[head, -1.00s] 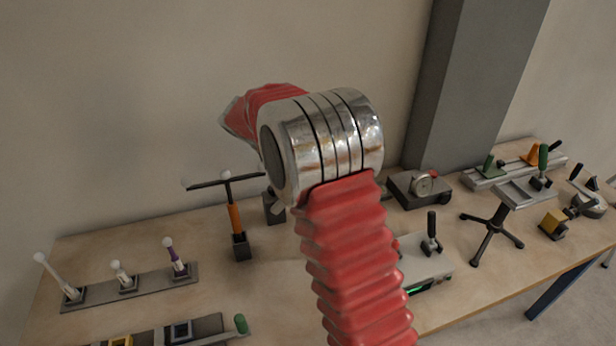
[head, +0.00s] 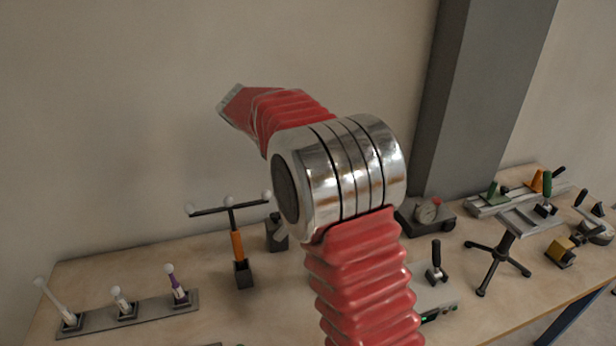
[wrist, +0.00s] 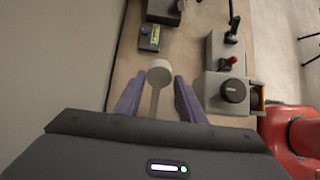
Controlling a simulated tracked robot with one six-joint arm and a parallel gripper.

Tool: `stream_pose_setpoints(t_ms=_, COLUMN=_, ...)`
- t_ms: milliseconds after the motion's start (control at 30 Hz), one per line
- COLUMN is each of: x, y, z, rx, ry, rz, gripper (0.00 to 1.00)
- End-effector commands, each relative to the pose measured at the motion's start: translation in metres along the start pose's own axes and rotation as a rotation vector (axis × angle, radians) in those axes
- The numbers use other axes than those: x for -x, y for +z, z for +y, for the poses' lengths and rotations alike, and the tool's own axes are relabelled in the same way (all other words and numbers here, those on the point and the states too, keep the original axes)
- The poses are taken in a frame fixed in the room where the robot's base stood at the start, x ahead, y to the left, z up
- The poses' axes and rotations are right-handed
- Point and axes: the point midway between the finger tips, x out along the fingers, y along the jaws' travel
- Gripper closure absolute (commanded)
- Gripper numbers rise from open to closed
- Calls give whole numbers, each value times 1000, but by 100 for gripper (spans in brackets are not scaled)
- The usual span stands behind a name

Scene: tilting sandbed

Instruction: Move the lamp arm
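In the wrist view a pale round head on a thin straight stalk (wrist: 159,73) stands between my fingers; it looks like the lamp arm, though I cannot be sure. My gripper (wrist: 154,92) is open, with one purple finger on each side of the stalk and a gap on both sides. How far the stalk lies below the fingers is hard to tell. In the head view my gripper is hidden behind my red arm.
A T-shaped stand with an orange post (head: 237,245) stands left of my arm. A rail of white-tipped pegs (head: 127,312) lies at the left. A box with a black knob (wrist: 234,92) is right of my fingers. A small box with a display (wrist: 149,37) is ahead. A grey pillar (head: 480,90) rises behind.

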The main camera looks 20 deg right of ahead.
Motion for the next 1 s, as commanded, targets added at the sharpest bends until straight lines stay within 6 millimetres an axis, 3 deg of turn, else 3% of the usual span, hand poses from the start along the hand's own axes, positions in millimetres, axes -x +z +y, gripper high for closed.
stream_pose_setpoints(t_ms=1000, x=44, y=-1, z=0, rx=-1, ry=0, rz=0, gripper=67)
